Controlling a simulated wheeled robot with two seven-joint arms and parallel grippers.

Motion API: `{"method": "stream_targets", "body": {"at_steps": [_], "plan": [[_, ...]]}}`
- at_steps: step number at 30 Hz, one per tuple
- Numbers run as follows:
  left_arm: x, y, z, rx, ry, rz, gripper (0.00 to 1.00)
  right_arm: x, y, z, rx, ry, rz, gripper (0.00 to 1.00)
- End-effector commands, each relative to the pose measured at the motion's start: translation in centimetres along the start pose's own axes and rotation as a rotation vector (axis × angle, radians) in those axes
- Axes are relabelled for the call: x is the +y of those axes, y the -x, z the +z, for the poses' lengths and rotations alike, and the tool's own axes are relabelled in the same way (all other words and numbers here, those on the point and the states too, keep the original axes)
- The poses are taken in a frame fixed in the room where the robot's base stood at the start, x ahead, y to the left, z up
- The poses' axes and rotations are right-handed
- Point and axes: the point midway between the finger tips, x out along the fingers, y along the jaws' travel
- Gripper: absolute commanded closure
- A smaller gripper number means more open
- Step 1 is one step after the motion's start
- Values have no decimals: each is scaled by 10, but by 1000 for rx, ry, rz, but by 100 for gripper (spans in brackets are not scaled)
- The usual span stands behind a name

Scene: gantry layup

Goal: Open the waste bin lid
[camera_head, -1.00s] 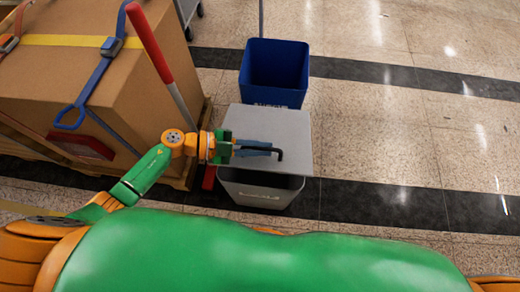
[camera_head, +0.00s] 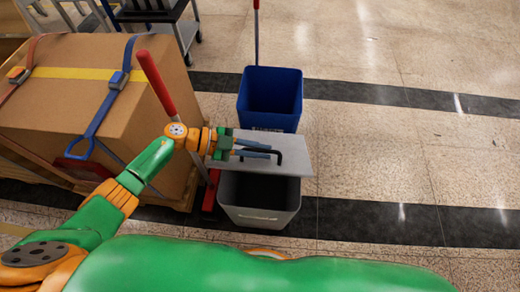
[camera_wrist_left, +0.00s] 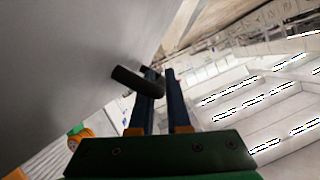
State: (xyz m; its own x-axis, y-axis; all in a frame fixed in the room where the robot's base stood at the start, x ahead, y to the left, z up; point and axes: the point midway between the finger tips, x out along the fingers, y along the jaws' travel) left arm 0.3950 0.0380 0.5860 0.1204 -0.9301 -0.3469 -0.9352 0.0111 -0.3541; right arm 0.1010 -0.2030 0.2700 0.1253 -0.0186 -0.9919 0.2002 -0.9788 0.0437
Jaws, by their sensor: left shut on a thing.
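The grey waste bin (camera_head: 258,217) stands on the floor in front of me, its dark inside showing at the front. Its flat grey lid (camera_head: 295,151) is tilted up, raised at the near edge, and also fills the left of the left wrist view (camera_wrist_left: 70,60). A black handle (camera_head: 277,152) is on the lid. My left gripper (camera_head: 268,151) is shut on this handle, its blue fingers over the lid. In the left wrist view the dark handle (camera_wrist_left: 136,81) crosses at the fingertips. My right gripper is not in view.
A blue open bin (camera_head: 270,97) stands right behind the grey one. A large strapped cardboard box (camera_head: 75,90) on a pallet is at the left, with a red-handled pole (camera_head: 157,82) beside it. The floor to the right is clear.

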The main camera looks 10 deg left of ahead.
Motion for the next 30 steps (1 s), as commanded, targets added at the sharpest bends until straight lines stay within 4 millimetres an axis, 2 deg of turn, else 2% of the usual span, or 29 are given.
{"method": "stream_targets", "body": {"at_steps": [2, 3, 4, 11, 14, 18, 21, 24, 30], "plan": [[0, 0, 0, 1, 0, -1, 100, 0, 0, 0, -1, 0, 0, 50], [0, 0, 0, 1, 0, -1, 77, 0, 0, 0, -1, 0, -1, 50], [0, 0, 0, 1, 0, -1, 73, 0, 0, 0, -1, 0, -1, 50], [0, 1, 0, 1, -1, -1, 73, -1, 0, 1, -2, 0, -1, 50], [0, 13, 0, -3, 0, -1, 73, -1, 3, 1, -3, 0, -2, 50], [0, 45, 0, -5, 0, -2, 73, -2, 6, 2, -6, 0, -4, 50], [0, 62, 1, -3, 0, -1, 73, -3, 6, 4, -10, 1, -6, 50], [0, 70, 0, -1, 0, -1, 73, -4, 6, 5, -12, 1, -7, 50], [0, 71, 0, 1, 0, 0, 73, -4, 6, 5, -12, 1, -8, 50]]}}
